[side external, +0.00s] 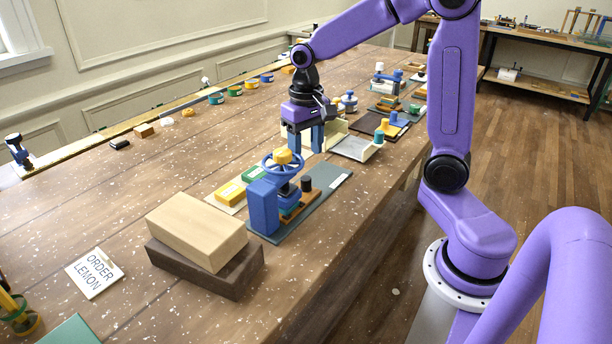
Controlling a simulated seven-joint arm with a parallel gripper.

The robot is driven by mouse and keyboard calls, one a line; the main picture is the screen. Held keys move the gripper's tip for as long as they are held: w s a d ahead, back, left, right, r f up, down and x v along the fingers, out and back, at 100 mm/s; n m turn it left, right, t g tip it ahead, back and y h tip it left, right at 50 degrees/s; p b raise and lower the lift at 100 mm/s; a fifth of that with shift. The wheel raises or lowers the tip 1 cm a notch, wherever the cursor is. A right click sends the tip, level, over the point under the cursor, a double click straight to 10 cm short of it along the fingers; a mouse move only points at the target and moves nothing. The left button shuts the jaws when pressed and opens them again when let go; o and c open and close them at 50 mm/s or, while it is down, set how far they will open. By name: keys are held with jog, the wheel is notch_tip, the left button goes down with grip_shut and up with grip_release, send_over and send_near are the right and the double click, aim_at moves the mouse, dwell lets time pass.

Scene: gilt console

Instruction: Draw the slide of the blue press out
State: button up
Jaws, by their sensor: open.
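The blue press (263,205) stands on a grey-green base plate (332,181) near the table's front edge. It has a blue handwheel with a yellow knob (283,156) on top. Its wooden slide (298,207) lies low at the press, with a dark upright knob (306,184) on it. Part of the slide is hidden by the press body, so I cannot tell how far it sits in. My gripper (306,146) points down with its blue fingers apart and empty. It appears above and behind the press in this view, apart from the slide and its knob.
A pale wooden block (197,229) lies on a dark block (232,273) left of the press. Yellow and green blocks (230,191) lie on a board behind it. A grey tray (352,148) and other small devices stand farther right.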

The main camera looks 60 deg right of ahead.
aim_at(306, 178)
notch_tip(306, 178, down, 8)
jog(key=shift+f, duration=0.1)
dwell(0.4)
